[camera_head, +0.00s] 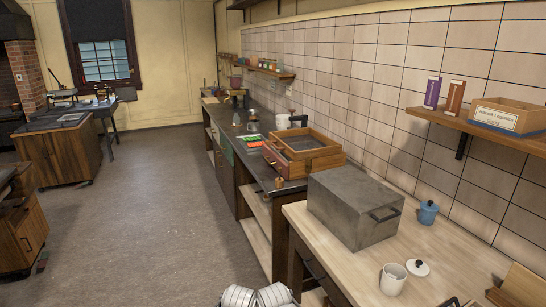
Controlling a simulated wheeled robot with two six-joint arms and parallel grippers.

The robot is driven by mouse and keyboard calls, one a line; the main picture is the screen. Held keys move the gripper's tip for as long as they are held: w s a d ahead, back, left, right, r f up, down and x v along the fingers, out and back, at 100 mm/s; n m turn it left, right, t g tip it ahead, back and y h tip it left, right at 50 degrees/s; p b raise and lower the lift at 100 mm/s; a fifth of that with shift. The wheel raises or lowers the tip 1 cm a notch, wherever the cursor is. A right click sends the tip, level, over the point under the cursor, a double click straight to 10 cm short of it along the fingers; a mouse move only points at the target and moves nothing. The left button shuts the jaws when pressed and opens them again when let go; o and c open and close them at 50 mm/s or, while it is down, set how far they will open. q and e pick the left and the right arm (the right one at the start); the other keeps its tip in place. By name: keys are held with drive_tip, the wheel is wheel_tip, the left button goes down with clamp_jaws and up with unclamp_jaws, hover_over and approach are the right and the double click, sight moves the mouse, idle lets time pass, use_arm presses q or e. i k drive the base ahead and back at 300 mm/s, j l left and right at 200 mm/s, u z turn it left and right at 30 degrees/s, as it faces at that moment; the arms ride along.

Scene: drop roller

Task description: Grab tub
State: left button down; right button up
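No object is plainly marked as the tub. A blue lidded pot (428,213) stands on the light wooden counter (350,262), against the tiled wall and right of a grey metal box. A white open container (393,279) stands nearer on the same counter, with a white lid (418,268) with a dark knob lying beside it. Neither of my grippers can be made out in this view. Silvery rounded parts show at the bottom edge, cut off by the frame.
The large grey box (350,215) takes up much of the counter. A wall shelf (480,130) holds two small boxes and a wooden crate (507,116). A wooden drawer unit (303,152) sits on the dark bench farther back. The grey floor (150,220) at left is clear.

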sight(391, 288)
drive_tip(key=k, duration=0.6)
drive_tip(key=z, duration=2.25)
drive_tip(key=k+j, duration=0.5)
drive_tip(key=k, duration=0.05)
